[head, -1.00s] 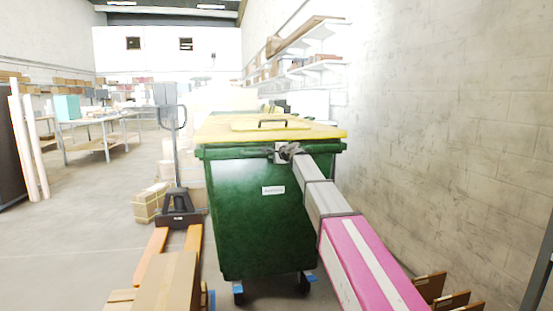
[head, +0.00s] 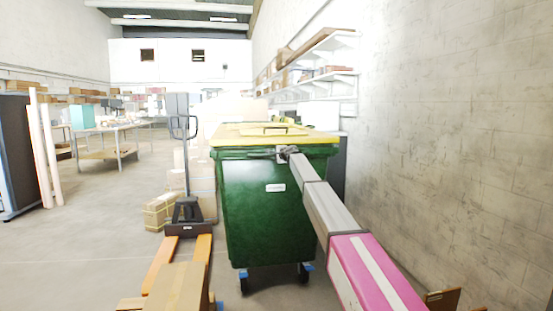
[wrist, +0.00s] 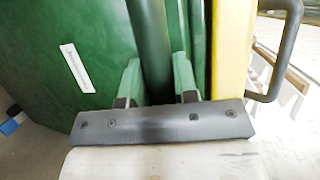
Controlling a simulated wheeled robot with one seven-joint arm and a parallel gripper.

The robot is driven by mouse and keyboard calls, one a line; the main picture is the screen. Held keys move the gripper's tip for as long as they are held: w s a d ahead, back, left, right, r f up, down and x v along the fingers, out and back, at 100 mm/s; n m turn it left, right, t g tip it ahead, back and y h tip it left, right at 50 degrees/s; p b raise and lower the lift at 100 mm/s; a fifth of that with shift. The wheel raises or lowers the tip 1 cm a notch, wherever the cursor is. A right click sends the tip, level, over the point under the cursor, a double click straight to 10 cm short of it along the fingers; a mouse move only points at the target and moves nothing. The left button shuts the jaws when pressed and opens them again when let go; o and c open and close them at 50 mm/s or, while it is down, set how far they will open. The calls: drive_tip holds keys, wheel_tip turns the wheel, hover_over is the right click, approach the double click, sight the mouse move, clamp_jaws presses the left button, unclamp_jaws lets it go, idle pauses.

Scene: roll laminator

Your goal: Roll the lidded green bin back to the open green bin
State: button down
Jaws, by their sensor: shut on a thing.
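The lidded green bin (head: 265,205) stands upright on its wheels in the middle of the head view, with its yellow lid (head: 250,140) closed. A white label sits on its front face. My gripper (head: 287,152) is at the top front rim, shut on the bin's green handle bar. In the wrist view the fingers of my gripper (wrist: 157,95) sit either side of the green handle bar (wrist: 150,50), with the bin's green wall (wrist: 60,60) on the left and the yellow lid (wrist: 232,50) on the right. I cannot make out an open green bin.
An orange pallet jack (head: 185,215) with cardboard on its forks stands close on the bin's left. A block wall (head: 440,130) with shelves (head: 320,80) runs along the right. Cardboard pieces (head: 442,299) lie at the lower right. Open floor (head: 70,255) lies at the left.

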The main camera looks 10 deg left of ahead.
drive_tip(key=shift+w+a, duration=0.2)
drive_tip(key=shift+w, duration=0.65)
drive_tip(key=c, duration=0.9)
unclamp_jaws()
drive_tip(key=shift+s, duration=0.15)
drive_tip(key=v, duration=1)
drive_tip(key=shift+s+d+r, duration=0.1)
drive_tip(key=shift+s+d, duration=0.15)
